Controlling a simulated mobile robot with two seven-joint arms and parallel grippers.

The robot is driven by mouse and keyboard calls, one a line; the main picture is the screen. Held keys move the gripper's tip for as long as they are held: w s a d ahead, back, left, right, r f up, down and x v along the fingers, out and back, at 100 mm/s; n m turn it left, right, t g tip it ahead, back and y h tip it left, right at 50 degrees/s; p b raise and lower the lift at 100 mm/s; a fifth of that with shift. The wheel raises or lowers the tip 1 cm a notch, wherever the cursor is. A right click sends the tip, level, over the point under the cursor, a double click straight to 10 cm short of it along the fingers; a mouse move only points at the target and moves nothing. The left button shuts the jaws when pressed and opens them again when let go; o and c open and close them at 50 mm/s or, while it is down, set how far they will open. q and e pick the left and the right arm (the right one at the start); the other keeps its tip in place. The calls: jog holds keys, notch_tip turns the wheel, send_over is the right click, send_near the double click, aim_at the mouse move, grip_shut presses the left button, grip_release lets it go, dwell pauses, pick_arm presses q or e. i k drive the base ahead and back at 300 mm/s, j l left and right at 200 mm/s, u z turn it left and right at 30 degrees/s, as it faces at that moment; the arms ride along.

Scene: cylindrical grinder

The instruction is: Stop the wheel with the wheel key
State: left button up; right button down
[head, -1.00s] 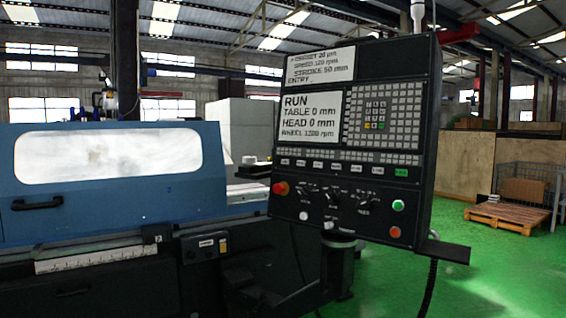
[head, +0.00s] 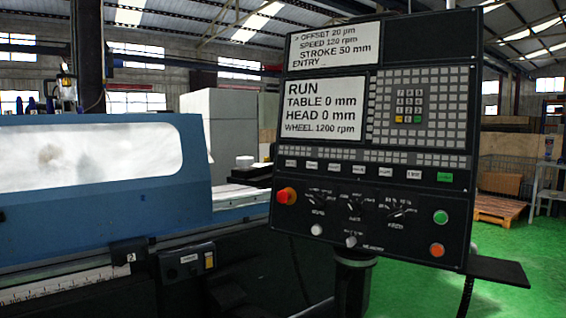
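The control panel (head: 300,168) of the grinder stands in the middle right of the head view. Its lower screen (head: 323,106) reads RUN, TABLE 0 mm, HEAD 0 mm, WHEEL 1200 rpm. Below the screens is a row of small labelled keys (head: 367,174); most are white and the rightmost (head: 444,177) is green. Their labels are too small to read, so I cannot tell which is the wheel key. Neither of my grippers is in view.
A red knob (head: 287,196), dials, a green button (head: 440,216) and an orange button (head: 436,250) sit below the key row. A dark shelf (head: 497,270) juts out at the panel's lower right. The blue grinder (head: 90,215) fills the left.

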aim_at(289, 163)
jog(key=i+j+z, duration=0.1)
jog(key=i+j, duration=0.75)
jog(key=i+j+z, duration=0.15)
jog(key=i+j, duration=0.7)
jog(key=j, duration=0.15)
